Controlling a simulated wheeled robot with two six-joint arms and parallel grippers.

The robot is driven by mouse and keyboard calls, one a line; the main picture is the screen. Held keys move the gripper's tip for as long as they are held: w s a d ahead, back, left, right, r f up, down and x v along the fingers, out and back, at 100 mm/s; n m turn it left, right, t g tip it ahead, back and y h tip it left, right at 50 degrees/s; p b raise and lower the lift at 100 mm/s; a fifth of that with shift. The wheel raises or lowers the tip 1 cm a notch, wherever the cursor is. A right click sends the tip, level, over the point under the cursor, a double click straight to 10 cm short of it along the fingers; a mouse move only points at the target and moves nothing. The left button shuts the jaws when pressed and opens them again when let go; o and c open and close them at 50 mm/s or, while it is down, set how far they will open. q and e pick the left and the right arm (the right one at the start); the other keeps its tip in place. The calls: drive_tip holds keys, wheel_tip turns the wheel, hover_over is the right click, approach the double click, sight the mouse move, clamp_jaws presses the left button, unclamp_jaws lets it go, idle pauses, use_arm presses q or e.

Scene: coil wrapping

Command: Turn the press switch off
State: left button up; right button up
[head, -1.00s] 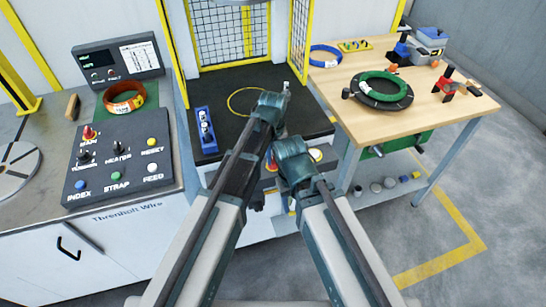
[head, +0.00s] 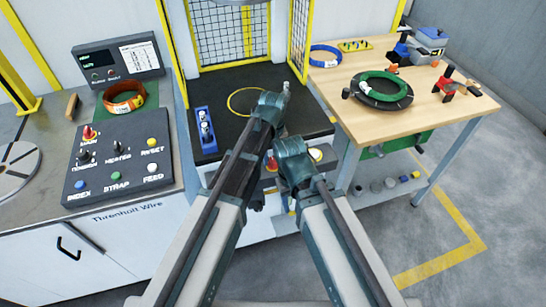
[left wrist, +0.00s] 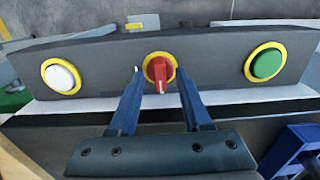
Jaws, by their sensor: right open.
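The press switch is a red rotary knob (left wrist: 158,64) in a yellow ring, set in a dark panel (left wrist: 210,75). My left gripper (left wrist: 161,80) is open in the left wrist view. Its two blue fingers stand on either side of the knob, with a visible gap to each. The knob's grip bar lies along the picture's vertical. In the head view the knob shows only in part beside my arms (head: 271,164). My right wrist (head: 293,152) is lower, in front of the press; its fingers are hidden behind the arm.
A white button (left wrist: 61,76) and a green button (left wrist: 265,63) flank the knob. A blue rack (head: 205,130) and a yellow ring (head: 246,101) lie on the black press bed. A control box (head: 118,160) stands left; a wooden table (head: 440,105) with coils stands right.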

sight(273, 160)
use_arm(q)
drive_tip(key=shift+r, duration=0.1)
wheel_tip(273, 160, up, 14)
drive_tip(key=p, duration=1.3)
drive_tip(key=shift+p, duration=0.4)
drive_tip(key=shift+f, duration=0.2)
drive_tip(key=s+a+m, duration=0.2)
drive_tip(key=s+a, duration=0.4)
drive_tip(key=a, duration=0.2)
drive_tip(key=s+a+m, duration=0.2)
drive_tip(key=s+a, duration=0.4)
drive_tip(key=a, duration=0.3)
drive_tip(key=s+d+m+y, duration=0.1)
drive_tip(key=s+d+m, duration=0.2)
drive_tip(key=d, duration=0.8)
drive_tip(key=shift+s+m, duration=0.3)
drive_tip(key=shift+s, duration=0.8)
